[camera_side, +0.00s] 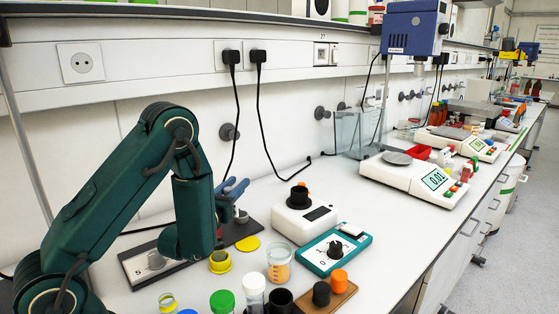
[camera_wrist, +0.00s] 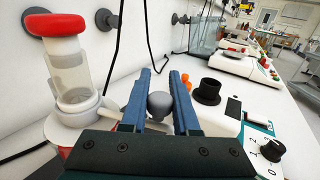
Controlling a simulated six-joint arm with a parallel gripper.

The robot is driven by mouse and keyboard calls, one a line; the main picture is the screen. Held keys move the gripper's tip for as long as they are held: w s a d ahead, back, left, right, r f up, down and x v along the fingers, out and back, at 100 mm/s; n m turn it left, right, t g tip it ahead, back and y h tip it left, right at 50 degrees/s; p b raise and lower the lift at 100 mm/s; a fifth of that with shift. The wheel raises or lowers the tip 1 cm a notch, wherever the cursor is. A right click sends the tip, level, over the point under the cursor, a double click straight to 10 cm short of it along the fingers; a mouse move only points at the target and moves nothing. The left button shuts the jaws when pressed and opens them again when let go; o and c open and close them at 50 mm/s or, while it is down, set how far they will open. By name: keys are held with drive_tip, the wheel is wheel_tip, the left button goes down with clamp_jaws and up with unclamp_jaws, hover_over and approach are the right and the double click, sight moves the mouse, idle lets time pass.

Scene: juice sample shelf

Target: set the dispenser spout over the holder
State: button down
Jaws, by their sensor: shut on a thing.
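My gripper (camera_side: 237,188) has blue fingers and reaches down beside a dark plate (camera_side: 247,229). In the wrist view, my gripper (camera_wrist: 161,76) is shut on a grey round knob (camera_wrist: 160,104). In the wrist view, a clear cylinder with a red cap (camera_wrist: 70,72), probably the dispenser, stands upright in a white base left of the fingers. A pale spout-like part (camera_wrist: 103,104) sticks out from it toward the fingers. The dispenser is not seen in the side view, where my arm may hide it. I cannot tell for sure which part is the holder; a yellow ring-shaped cup (camera_side: 220,264) stands in front of the plate.
A yellow disc (camera_side: 248,243), a beaker (camera_side: 279,266), a white device with a black top (camera_side: 304,215) and a teal dial box (camera_side: 337,252) stand close by. Bottles and a wooden block (camera_side: 338,298) crowd the front. Black cables hang along the wall.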

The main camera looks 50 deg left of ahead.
drive_tip(key=shift+s+d+m+t+h, duration=0.25)
drive_tip(key=shift+s+m+t+h, duration=0.2)
drive_tip(key=shift+h, duration=0.25)
drive_tip(key=shift+w, duration=0.1)
drive_tip(key=shift+r, duration=0.1)
drive_tip(key=c, duration=0.7)
unclamp_jaws()
drive_tip(key=shift+o, duration=0.2)
drive_tip(key=shift+w, duration=0.1)
